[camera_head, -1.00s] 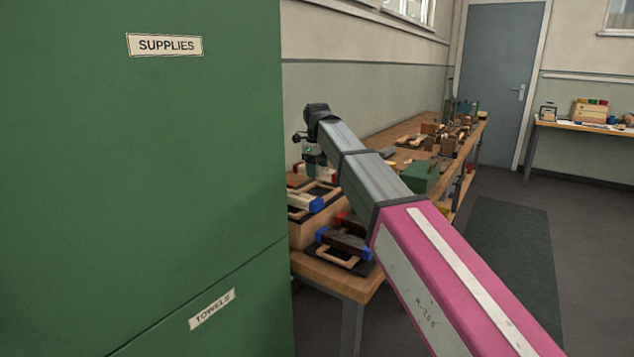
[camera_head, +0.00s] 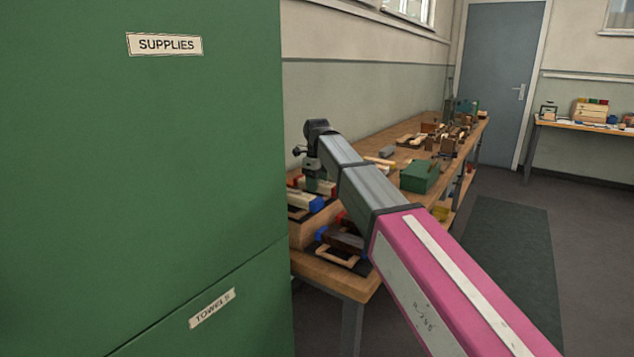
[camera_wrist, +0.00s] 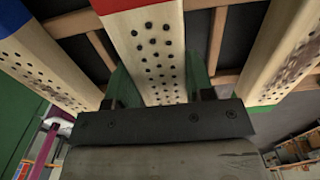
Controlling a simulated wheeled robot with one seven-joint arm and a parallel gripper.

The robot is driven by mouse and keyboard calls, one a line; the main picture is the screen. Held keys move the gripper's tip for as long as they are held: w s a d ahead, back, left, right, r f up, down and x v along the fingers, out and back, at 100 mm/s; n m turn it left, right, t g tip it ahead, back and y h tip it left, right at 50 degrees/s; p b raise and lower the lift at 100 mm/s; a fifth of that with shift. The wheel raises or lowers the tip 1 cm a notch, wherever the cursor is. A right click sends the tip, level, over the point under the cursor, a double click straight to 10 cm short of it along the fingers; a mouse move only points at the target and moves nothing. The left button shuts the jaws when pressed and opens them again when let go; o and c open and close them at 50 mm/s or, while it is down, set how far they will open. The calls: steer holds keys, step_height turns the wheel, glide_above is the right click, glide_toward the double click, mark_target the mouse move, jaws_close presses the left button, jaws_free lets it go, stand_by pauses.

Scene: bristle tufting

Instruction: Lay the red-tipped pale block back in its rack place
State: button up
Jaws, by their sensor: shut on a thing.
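My gripper (camera_wrist: 158,88) has green fingers that are shut on the sides of the red-tipped pale block (camera_wrist: 155,42). The block has rows of dark holes in its face, and its red end (camera_wrist: 115,4) is at the top edge of the wrist view. The block lies between two other pale blocks over the wooden-slatted rack (camera_wrist: 222,78). I cannot tell whether it touches the rack bed. In the head view my gripper (camera_head: 316,184) is over the rack at the near end of the bench, and the held block is mostly hidden there.
A blue-tipped pale block (camera_wrist: 40,60) is close on the left and a green-ended pale block (camera_wrist: 285,50) on the right. The tall green cabinet (camera_head: 140,150) stands beside the bench. A green box (camera_head: 420,176) and several wooden items are farther along the bench.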

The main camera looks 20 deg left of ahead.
steer(key=shift+f, duration=0.1)
steer(key=o, duration=1)
step_height(320, 180, up, 13)
steer(key=shift+s+d, duration=0.1)
